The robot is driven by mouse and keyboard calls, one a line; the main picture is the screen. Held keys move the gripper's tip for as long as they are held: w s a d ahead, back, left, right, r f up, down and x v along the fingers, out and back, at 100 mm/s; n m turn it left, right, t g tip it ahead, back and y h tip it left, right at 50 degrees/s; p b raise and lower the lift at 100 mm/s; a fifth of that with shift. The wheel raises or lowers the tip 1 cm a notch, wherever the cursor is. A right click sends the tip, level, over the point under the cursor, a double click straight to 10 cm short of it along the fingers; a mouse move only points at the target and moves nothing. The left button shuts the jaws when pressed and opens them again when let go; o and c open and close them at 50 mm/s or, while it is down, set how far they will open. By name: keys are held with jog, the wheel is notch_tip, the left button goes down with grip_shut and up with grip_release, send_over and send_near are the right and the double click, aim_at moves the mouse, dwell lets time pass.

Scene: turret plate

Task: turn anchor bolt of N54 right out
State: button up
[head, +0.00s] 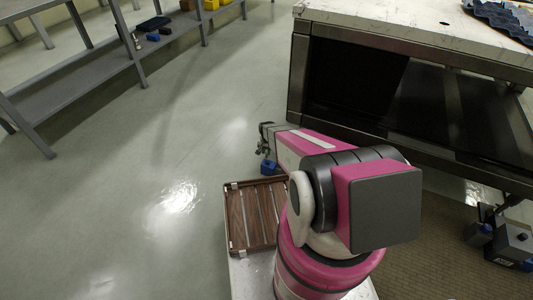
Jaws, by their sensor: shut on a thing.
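My gripper (265,148) is at the end of my pink and white arm, left of the workbench and above the near floor. It is small and partly turned away in the head view. It is shut on a small blue thing (268,167), which shows just below the fingers, over the far right end of the wooden tray. I cannot tell what the blue thing is. No turret plate, N54 label or anchor bolt can be made out.
A slatted brown tray (230,218) lies beside my arm. A white-topped workbench (400,30) with a dark open front stands right, blue parts (500,18) on top. A grey shelf (85,80) is at upper left. Dark blue equipment (510,243) sits lower right. The left floor is clear.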

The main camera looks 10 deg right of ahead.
jog(key=shift+r, duration=1.75)
